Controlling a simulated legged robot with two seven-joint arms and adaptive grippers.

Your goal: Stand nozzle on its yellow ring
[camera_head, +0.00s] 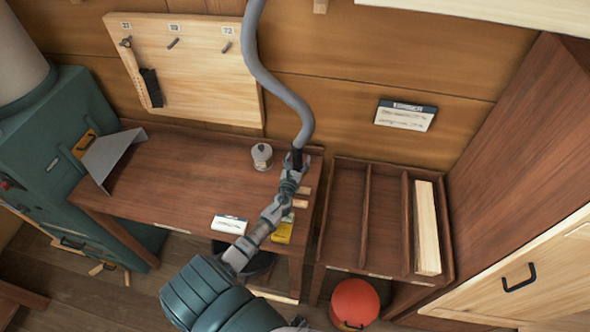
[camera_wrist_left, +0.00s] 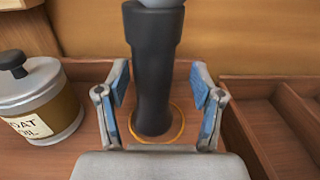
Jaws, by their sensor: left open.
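The nozzle is a dark tapered piece at the end of a grey hose (camera_head: 285,90). In the left wrist view the nozzle (camera_wrist_left: 153,75) stands about upright between my open fingers, with its lower end within the yellow ring (camera_wrist_left: 180,125) on the bench top. In the head view the nozzle (camera_head: 297,158) shows just past my left gripper (camera_head: 292,178). The fingers in the left wrist view (camera_wrist_left: 160,100) are apart, on either side of the nozzle, and appear not to press on it. My right gripper is not in view.
An oil tin (camera_head: 262,156) stands on the bench (camera_head: 190,180) left of the nozzle. A divided tray (camera_head: 340,215) with a pale plank (camera_head: 427,230) is to the right. A red round container (camera_head: 355,303) is below. The bench middle is clear.

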